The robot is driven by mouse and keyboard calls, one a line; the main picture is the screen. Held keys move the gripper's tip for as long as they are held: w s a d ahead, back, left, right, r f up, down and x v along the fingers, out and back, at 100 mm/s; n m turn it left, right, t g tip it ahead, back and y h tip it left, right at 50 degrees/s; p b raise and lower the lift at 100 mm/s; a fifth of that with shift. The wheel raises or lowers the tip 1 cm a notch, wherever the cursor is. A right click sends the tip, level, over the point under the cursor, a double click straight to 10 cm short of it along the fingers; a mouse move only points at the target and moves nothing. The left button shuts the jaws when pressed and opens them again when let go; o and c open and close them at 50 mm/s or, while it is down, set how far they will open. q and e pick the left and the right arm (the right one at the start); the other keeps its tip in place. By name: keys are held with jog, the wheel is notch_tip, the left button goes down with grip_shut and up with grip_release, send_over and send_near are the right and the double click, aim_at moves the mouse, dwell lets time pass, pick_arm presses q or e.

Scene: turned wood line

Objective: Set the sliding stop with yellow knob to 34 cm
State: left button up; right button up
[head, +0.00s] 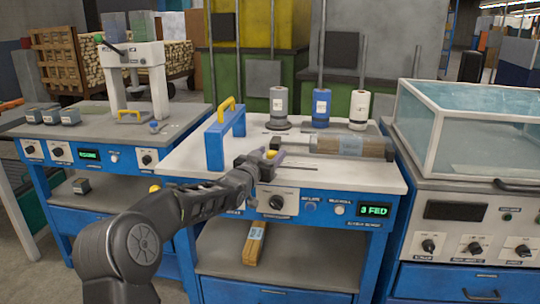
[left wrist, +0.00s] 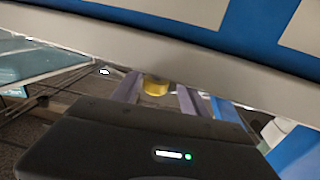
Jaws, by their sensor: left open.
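The stop's body and any centimetre scale are too small or hidden to read. The green display (head: 375,210) on the bench front reads "3 FED". My right gripper is not in view.
A blue block with a yellow handle (head: 225,135) stands left of my gripper. A wooden cylinder with a label (head: 350,146) lies to the right. Several spools, including a blue one (head: 321,108), stand behind. A glass-topped cabinet (head: 470,130) borders the bench at right.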

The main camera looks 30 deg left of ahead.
pick_arm(q)
jog(key=shift+s, duration=0.1)
jog(key=s, duration=0.7)
jog(key=shift+s+d, duration=0.3)
